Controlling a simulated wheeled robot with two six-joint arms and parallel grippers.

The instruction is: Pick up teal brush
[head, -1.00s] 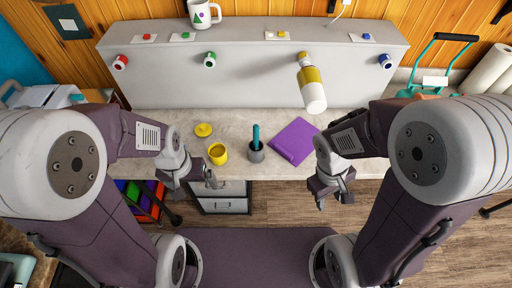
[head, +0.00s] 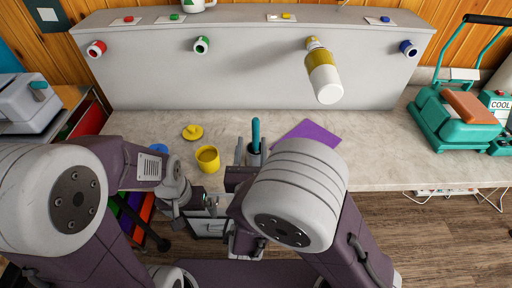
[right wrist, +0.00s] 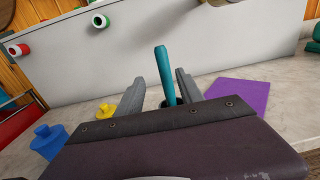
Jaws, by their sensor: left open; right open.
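In the right wrist view the brush (right wrist: 164,74) rises between the two spread fingers of my right gripper (right wrist: 156,88). The dark cup rim shows low between those fingers, mostly hidden. In the head view my right gripper (head: 251,152) is at the cup, largely covered by my right arm. It is open, and I cannot tell whether a finger touches the brush. My left gripper (head: 214,203) is open and empty at the counter's front edge.
A yellow pot (head: 207,158) and its yellow lid (head: 193,132) lie left of the cup. A purple sheet (head: 311,131) lies to the right. A teal press (head: 455,118) stands far right. The counter between is clear.

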